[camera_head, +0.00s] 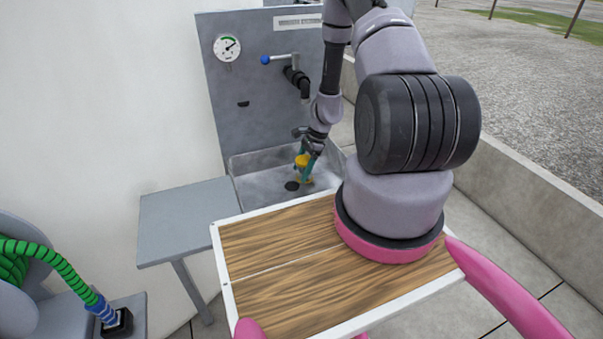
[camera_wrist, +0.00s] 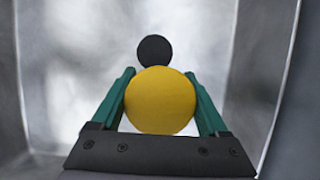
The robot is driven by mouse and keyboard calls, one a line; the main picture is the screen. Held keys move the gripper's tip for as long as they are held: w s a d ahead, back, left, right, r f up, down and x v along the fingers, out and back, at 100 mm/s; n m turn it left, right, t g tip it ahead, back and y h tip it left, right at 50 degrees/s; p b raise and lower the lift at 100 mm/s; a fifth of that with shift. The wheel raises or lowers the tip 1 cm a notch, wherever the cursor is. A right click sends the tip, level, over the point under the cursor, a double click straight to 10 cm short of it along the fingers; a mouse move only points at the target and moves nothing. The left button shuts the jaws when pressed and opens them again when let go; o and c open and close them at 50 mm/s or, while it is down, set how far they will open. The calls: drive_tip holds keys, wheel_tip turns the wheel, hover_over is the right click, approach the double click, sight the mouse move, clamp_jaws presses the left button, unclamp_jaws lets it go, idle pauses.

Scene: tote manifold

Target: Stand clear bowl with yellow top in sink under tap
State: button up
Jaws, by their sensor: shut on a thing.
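The bowl with the yellow top (camera_head: 302,161) is inside the metal sink (camera_head: 246,163), and its yellow top (camera_wrist: 160,100) fills the middle of the wrist view. My gripper (camera_head: 306,165) is shut on it, with one green finger on each side, as the wrist view (camera_wrist: 160,98) also shows. The bowl's clear body is mostly hidden under the top. I cannot tell whether its base touches the sink floor. The dark round drain (camera_head: 292,186) shows beside the bowl, and just beyond the top in the wrist view (camera_wrist: 154,50). The black tap (camera_head: 301,84) is on the panel above.
A grey panel (camera_head: 235,100) with a gauge (camera_head: 227,48) and a blue-ended lever (camera_head: 279,59) stands behind the sink. A bare grey side table (camera_head: 180,220) is at left. A green coiled hose (camera_head: 50,255) is at lower left. Sink walls stand close around my gripper.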

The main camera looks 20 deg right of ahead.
sight(307, 159)
drive_tip(key=shift+s+a+f, duration=0.1)
drive_tip(key=shift+s+f, duration=0.05)
drive_tip(key=shift+f, duration=0.45)
drive_tip(key=shift+f, duration=0.1)
drive_tip(key=o, duration=1.5)
drive_tip(key=v, duration=0.7)
drive_tip(key=shift+r, duration=0.35)
